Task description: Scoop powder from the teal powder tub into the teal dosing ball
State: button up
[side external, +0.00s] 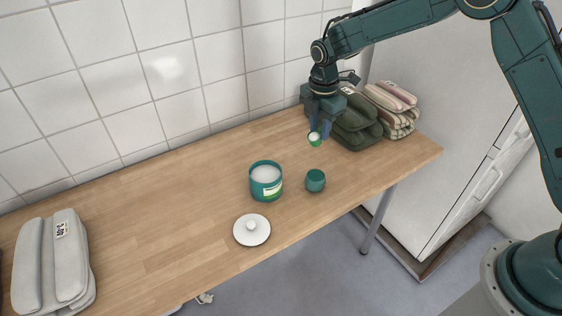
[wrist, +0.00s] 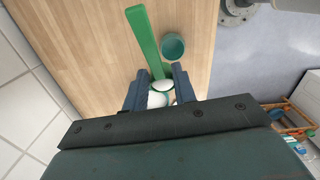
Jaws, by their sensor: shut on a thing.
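My gripper (side external: 321,124) is shut on a green scoop and holds it above the table. The scoop's cup (side external: 314,139) shows white powder in it. In the wrist view, its long green handle (wrist: 146,40) extends upward from between the fingertips (wrist: 160,86). The teal powder tub (side external: 266,191) stands open, with white powder inside and a label on its side. The teal dosing ball (side external: 315,181) stands upright to its right; it also shows in the wrist view (wrist: 172,47). A white area (wrist: 157,100) lies partly hidden behind the fingers there; I cannot tell if it is the tub.
A white knobbed lid (side external: 251,230) lies in front of the tub. Folded dark green towels (side external: 355,122) and striped towels (side external: 391,103) stand near the right end of the wooden table (side external: 170,210). Folded grey towels (side external: 52,265) lie at the left. A tiled wall runs behind.

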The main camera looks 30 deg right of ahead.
notch_tip(320, 180, down, 7)
jog(key=s+d+m, duration=0.1)
jog(key=s+d, duration=0.1)
jog(key=shift+s+y, duration=0.15)
jog(key=shift+y, duration=0.25)
jog(key=shift+h, duration=0.3)
jog(key=shift+a+r+h, duration=0.1)
jog(key=shift+a+h, duration=0.3)
jog(key=shift+h, duration=0.75)
jog(key=shift+a+r+h, duration=0.1)
jog(key=shift+a+h, duration=0.25)
jog(key=shift+h, duration=0.8)
jog(key=shift+a+f+h, duration=0.15)
jog(key=shift+a+h, duration=0.15)
jog(key=shift+h, duration=0.7)
jog(key=shift+a+f+h, duration=0.15)
jog(key=shift+a+h, duration=0.15)
jog(key=shift+h, duration=0.7)
jog(key=shift+a+f+h, duration=0.15)
jog(key=shift+a+h, duration=0.15)
jog(key=shift+h, duration=0.7)
jog(key=shift+r, duration=0.15)
